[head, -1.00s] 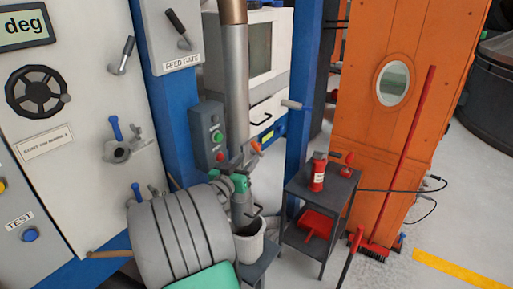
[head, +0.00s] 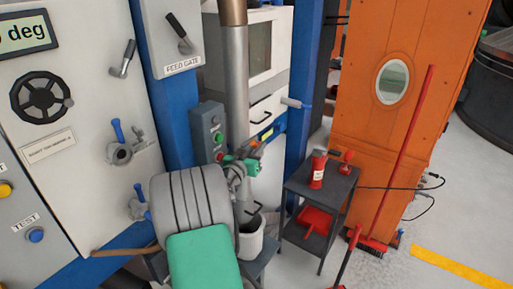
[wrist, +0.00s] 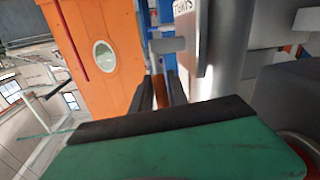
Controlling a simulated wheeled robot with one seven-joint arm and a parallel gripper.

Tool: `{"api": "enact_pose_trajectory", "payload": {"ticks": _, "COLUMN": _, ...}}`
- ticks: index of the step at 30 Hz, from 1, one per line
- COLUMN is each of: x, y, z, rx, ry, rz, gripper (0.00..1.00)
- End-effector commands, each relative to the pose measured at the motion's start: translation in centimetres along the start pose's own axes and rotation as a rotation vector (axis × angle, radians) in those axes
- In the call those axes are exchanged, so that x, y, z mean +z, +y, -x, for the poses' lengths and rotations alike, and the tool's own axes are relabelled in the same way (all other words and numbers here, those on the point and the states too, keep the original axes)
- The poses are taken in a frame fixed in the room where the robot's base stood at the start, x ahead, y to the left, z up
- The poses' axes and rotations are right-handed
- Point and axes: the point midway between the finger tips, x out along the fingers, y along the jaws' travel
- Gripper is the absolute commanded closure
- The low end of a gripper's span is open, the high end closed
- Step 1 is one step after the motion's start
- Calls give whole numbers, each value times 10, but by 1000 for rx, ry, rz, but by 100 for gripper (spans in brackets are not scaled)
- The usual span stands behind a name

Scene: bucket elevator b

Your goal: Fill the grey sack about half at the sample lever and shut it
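The sample lever's orange handle (head: 257,148) shows at the pipe beside the button box. My gripper (head: 243,164) is right beside it, partly hidden by my arm's grey and green links. In the wrist view, the dark fingers (wrist: 166,90) stand a little apart with an orange-red piece (wrist: 160,92) between them, probably the handle. I cannot tell whether they press on it. The light grey, open-topped sack (head: 249,240) is upright below the pipe, its dark mouth facing up. Its contents are not visible, and my arm covers part of its left side.
A dark cart (head: 318,190) with a red bottle (head: 318,168) stands to the right. The control panel with its handwheel (head: 41,97) is at the left, and a button box (head: 209,132) is beside the pipe. A red broom (head: 370,242) leans on the orange casing (head: 385,130).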

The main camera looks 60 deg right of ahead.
Motion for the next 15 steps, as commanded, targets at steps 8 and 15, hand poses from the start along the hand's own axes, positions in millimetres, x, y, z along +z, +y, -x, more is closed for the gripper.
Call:
{"api": "enact_pose_trajectory", "payload": {"ticks": 8, "x": 0, "y": 0, "z": 0, "rx": 0, "ry": 0, "rz": 0, "gripper": 100}}
{"api": "enact_pose_trajectory", "payload": {"ticks": 15, "x": 0, "y": 0, "z": 0, "rx": 0, "ry": 0, "rz": 0, "gripper": 100}}
